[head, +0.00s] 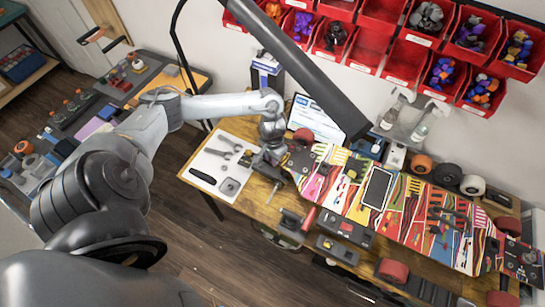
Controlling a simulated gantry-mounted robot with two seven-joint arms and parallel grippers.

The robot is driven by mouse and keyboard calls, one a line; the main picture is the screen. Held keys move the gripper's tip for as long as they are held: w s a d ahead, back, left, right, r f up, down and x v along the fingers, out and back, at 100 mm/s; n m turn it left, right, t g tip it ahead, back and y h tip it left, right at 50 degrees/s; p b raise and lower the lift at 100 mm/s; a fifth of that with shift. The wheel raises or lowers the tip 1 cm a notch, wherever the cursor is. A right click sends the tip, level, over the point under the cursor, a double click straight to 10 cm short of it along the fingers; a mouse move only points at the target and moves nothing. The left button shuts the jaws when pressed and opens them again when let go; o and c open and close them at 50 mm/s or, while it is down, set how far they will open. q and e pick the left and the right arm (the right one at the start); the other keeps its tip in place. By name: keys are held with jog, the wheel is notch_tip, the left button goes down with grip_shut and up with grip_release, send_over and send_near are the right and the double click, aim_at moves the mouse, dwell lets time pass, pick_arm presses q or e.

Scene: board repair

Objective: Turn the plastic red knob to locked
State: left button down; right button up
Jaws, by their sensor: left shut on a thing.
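My left gripper (273,179) is at the left end of the patterned skateboard deck (410,212), over the table. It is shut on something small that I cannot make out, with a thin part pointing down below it. My right gripper is out of view.
A white tool mat (217,170) lies left of the gripper. A phone-like dark slab (377,188) lies on the deck. Wheels (447,174) stand behind the deck. Red bins (382,16) hang on the wall, and a dark lamp arm (290,60) crosses above the table.

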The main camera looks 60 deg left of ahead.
pick_arm(q)
jog(key=m+p, duration=0.1)
jog(key=m, duration=0.1)
jog(key=m+p, duration=0.1)
jog(key=shift+r+m+p, duration=0.2)
jog(key=shift+m+p, duration=0.2)
jog(key=m+p, duration=0.1)
jog(key=m, duration=0.3)
jog(key=shift+f+m, duration=0.1)
jog(key=shift+m, duration=0.2)
jog(key=m+p, duration=0.1)
jog(key=m, duration=0.3)
jog(key=shift+m, duration=0.3)
jog(key=m, duration=0.4)
jog(key=shift+m, duration=0.3)
jog(key=shift+b, duration=0.3)
jog(key=c, duration=1.3)
grip_release()
jog(key=shift+o, duration=0.2)
